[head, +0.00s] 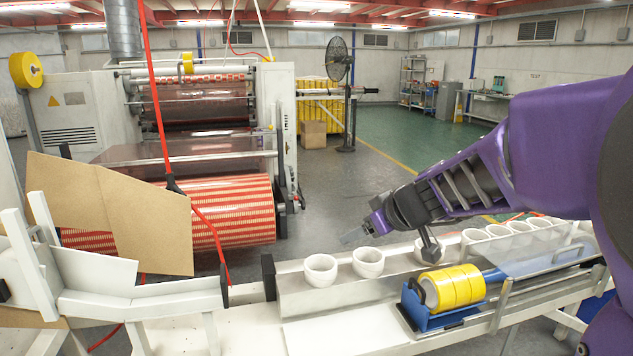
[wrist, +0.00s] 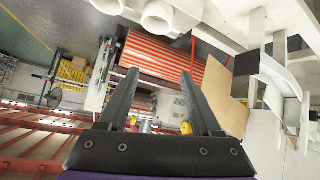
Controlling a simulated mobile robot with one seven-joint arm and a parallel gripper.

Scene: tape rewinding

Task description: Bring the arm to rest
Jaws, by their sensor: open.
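My purple arm reaches in from the right in the head view. My gripper (head: 360,235) hangs in the air above and behind the conveyor ledge (head: 300,283). In the wrist view the two dark fingers of my gripper (wrist: 160,85) stand well apart with nothing between them. A blue dispenser (head: 440,318) with yellow tape rolls (head: 452,287) sits on the front of the ledge, below and to the right of my gripper.
A large printing machine (head: 200,120) with a red-striped roll (head: 215,210) stands behind. Cardboard (head: 150,225) leans at the left above a white chute (head: 90,270). A fan (head: 338,65) and shelves stand farther back. The green floor (head: 395,120) beyond is clear.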

